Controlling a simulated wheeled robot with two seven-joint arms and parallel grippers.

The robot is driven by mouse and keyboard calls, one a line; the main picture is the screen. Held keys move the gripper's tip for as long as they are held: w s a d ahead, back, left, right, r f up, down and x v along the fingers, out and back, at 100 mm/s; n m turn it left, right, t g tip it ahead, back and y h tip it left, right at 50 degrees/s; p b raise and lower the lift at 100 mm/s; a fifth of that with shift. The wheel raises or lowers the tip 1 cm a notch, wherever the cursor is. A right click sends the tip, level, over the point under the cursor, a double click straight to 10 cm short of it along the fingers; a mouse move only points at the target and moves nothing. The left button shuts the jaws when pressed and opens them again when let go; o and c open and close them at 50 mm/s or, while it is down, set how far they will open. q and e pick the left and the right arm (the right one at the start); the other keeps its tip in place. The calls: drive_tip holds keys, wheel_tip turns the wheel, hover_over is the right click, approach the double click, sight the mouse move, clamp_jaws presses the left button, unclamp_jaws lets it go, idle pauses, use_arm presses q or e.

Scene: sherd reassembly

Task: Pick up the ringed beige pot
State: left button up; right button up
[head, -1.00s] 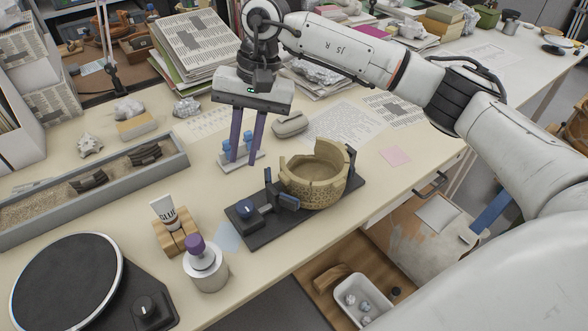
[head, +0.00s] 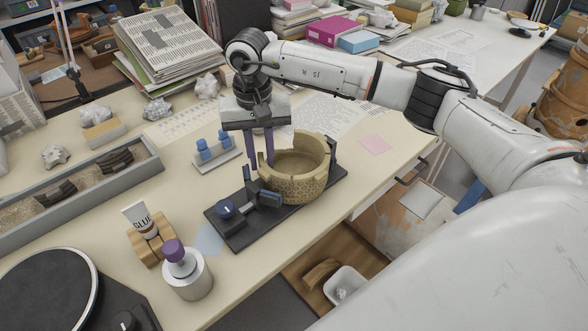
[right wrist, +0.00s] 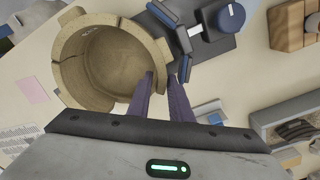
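The beige pot (head: 296,186), with a patterned outer wall and a broken, stepped rim, sits upright on a black clamp base (head: 238,238). In the right wrist view the pot (right wrist: 82,88) opens toward me and looks empty. My right gripper (head: 260,166) points down at the pot's left rim. In the right wrist view its two purple fingers (right wrist: 161,76) are apart, one on the inner side of the rim and one outside, with the wall between them. I cannot see clear contact. My left gripper is not in view.
Blue-padded jaws (head: 264,196) and a blue knob (head: 224,208) are beside the pot. A small blue-pegged stand (head: 216,155) lies to the left. A glue tube (head: 137,218) and purple-capped jar (head: 186,272) stand at front left. A sherd tray (head: 85,185) is further left.

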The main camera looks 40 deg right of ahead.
drive_tip(key=shift+f, duration=0.3)
clamp_jaws()
